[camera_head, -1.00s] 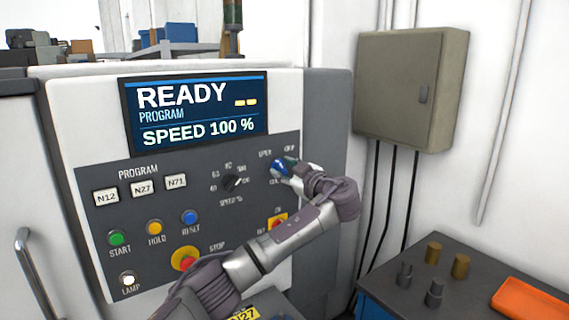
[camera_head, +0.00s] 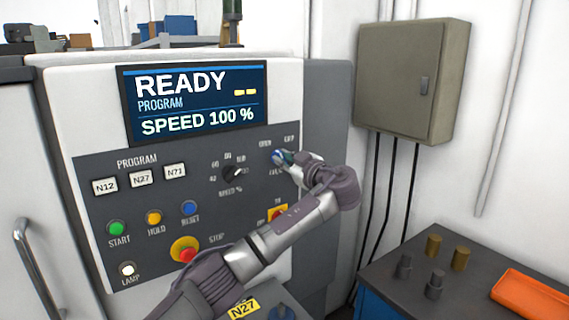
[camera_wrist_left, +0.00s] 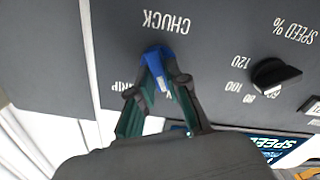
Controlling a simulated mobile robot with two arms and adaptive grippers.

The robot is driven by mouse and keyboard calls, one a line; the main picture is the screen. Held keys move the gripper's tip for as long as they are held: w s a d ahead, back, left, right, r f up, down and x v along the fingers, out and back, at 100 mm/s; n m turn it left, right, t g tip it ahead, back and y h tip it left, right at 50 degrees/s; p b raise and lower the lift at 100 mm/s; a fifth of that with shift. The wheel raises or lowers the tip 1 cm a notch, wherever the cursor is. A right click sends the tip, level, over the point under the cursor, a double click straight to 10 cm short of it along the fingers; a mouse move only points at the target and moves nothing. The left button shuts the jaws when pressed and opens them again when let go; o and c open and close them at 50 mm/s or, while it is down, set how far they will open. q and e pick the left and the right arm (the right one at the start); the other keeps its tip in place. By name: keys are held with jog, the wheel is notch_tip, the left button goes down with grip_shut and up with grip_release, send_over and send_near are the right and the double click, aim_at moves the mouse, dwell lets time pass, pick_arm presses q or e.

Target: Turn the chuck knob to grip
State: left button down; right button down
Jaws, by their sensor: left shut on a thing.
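The blue chuck knob (camera_head: 277,156) sits at the upper right of the machine's dark control panel (camera_head: 133,215), below the OPEN and GRIP labels. My left gripper (camera_head: 284,157) is at the knob and shut on it, partly covering it in the head view. In the left wrist view the blue knob (camera_wrist_left: 157,54) shows between the two fingertips (camera_wrist_left: 159,72), with the CHUCK label upside down above it. The finger covers part of the GRIP label there. I cannot tell which label the knob points to. My right gripper is not in view.
The black speed knob (camera_head: 233,173) is left of the chuck knob. A red stop button (camera_head: 186,250) on a yellow base is near my left arm. The screen (camera_head: 195,103) reads READY, SPEED 100 %. A grey cabinet (camera_head: 405,80) and a bench (camera_head: 450,290) stand to the right.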

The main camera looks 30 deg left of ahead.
pick_arm(q)
jog(key=shift+w+d+m+b, duration=0.15)
jog(key=shift+m+b, duration=1.1)
jog(key=shift+m, duration=1.6)
jog(key=shift+w+m+b, duration=0.1)
jog(key=shift+m+b, duration=1.15)
jog(key=shift+m, duration=1.6)
jog(key=c, duration=1.1)
grip_release()
jog(key=shift+c, duration=0.2)
jog(key=shift+d, duration=0.1)
jog(key=v, duration=1.2)
